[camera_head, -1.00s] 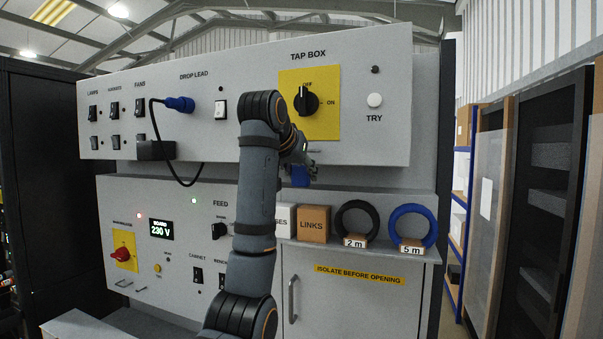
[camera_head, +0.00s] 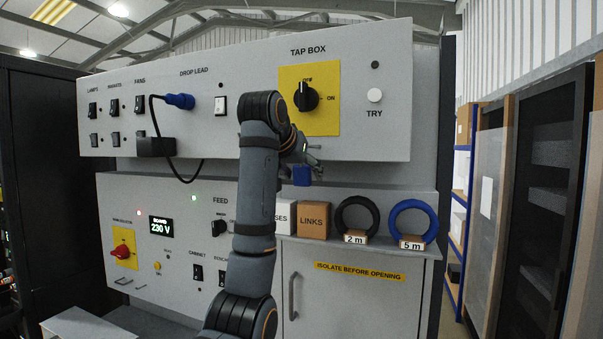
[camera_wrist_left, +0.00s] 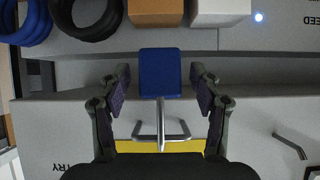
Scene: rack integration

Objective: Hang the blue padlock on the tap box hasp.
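The blue padlock (camera_head: 301,175) is just below the tap box (camera_head: 380,135), near its lower edge. In the left wrist view the padlock (camera_wrist_left: 160,73) lies between the two fingers of my left gripper (camera_wrist_left: 161,88), with a clear gap on each side. A metal bar runs from the padlock to a bent metal loop (camera_wrist_left: 150,137), which looks like the hasp; they overlap, but how they engage is hard to tell. My left gripper also shows in the head view (camera_head: 308,165), open around the padlock. My right gripper is not in view.
Below are a LINKS box (camera_head: 313,221), a white box (camera_head: 285,218), a black coil (camera_head: 357,216) and a blue coil (camera_head: 413,222) on a ledge. A rotary switch (camera_head: 306,97) on a yellow plate is above my gripper. A drop lead (camera_head: 178,101) is at left.

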